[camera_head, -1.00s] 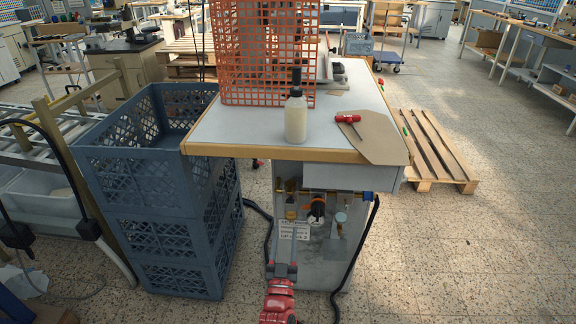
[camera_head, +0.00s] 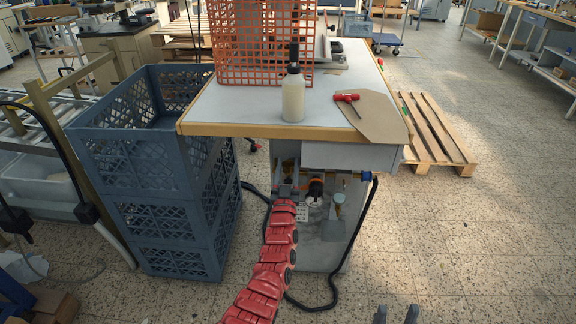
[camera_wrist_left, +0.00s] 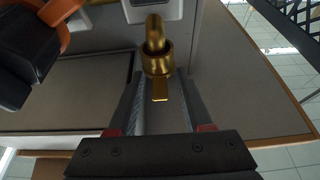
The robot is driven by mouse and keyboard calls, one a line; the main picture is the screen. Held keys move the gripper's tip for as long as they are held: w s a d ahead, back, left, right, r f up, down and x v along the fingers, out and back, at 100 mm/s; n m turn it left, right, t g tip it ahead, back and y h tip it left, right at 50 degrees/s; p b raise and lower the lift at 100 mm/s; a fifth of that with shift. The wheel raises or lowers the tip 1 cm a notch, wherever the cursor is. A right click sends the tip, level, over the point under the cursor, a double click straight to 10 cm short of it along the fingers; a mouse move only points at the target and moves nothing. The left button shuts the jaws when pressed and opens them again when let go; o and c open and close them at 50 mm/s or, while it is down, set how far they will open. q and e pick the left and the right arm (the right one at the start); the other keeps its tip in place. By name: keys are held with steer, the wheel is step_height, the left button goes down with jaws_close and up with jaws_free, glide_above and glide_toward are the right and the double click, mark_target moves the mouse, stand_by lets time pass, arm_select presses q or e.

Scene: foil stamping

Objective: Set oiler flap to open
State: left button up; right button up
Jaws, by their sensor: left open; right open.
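A brass fitting (camera_wrist_left: 157,60) with a flat tab, which looks like the oiler flap (camera_wrist_left: 160,90), shows in the left wrist view. My left gripper (camera_wrist_left: 160,82) is open, with a finger on either side of the tab. I cannot tell whether either finger touches it. In the head view my left gripper (camera_head: 286,188) is at the front of the cabinet under the table, covering the left part of the fittings there. My right gripper (camera_head: 396,315) is open and empty at the bottom edge, away from the cabinet.
An orange-and-black knob (camera_head: 316,188) sits just right of my left gripper. A black hose (camera_head: 366,215) hangs at the right. Stacked blue crates (camera_head: 150,215) stand left. The table (camera_head: 230,110) overhangs the cabinet and holds a bottle (camera_head: 293,95) and a red-handled tool (camera_head: 346,97).

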arm_select(q)
steer(key=shift+w+r, duration=0.25)
steer(key=shift+w, duration=0.3)
steer(key=shift+c, duration=0.3)
jaws_close()
